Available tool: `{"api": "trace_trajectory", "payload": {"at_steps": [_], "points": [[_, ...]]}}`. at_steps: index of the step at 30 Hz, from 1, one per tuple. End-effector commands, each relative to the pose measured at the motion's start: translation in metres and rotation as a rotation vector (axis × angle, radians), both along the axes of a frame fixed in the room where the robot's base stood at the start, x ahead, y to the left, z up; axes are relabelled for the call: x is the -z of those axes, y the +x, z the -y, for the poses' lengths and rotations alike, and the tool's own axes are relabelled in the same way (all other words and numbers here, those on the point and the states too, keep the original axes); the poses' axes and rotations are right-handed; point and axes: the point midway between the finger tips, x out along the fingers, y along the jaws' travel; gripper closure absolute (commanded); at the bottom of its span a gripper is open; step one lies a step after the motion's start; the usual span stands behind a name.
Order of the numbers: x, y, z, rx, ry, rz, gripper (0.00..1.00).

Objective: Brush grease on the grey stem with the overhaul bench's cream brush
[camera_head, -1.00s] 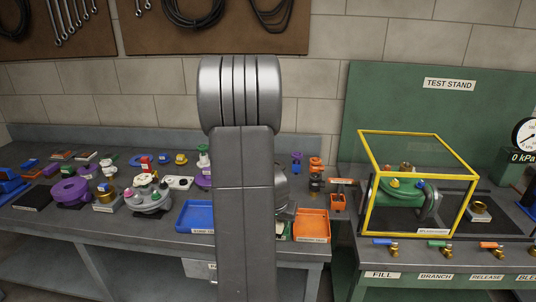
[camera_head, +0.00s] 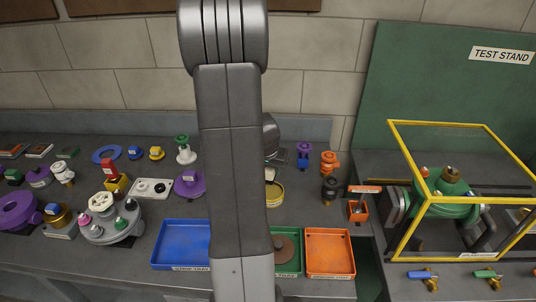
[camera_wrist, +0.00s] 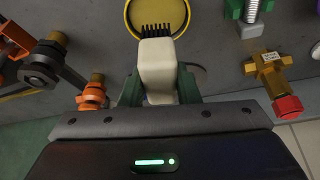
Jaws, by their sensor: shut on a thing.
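The cream brush (camera_wrist: 158,62) is held in my gripper (camera_wrist: 160,88) in the wrist view, between two green fingers. Its black bristles point toward the round yellow-rimmed tin (camera_wrist: 157,14); whether they touch it I cannot tell. The tin also shows in the head view (camera_head: 274,193), just right of my arm. A grey threaded stem (camera_wrist: 253,9) stands in a green holder at the upper right of the wrist view; I cannot tell if it is the task's stem.
Orange fittings (camera_wrist: 92,95) and a brass fitting with a red cap (camera_wrist: 275,80) flank the brush. In the head view, blue (camera_head: 182,245) and orange (camera_head: 330,252) trays line the bench front. A yellow-framed cage (camera_head: 455,190) stands right.

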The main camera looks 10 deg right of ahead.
Motion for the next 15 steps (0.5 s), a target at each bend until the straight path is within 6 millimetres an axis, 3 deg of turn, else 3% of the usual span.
{"api": "trace_trajectory", "payload": {"at_steps": [7,15], "points": [[0.010,0.000,0.000,0.001,0.000,-0.001,0.90],[0.037,0.000,0.000,-0.001,0.000,0.000,0.90]]}}
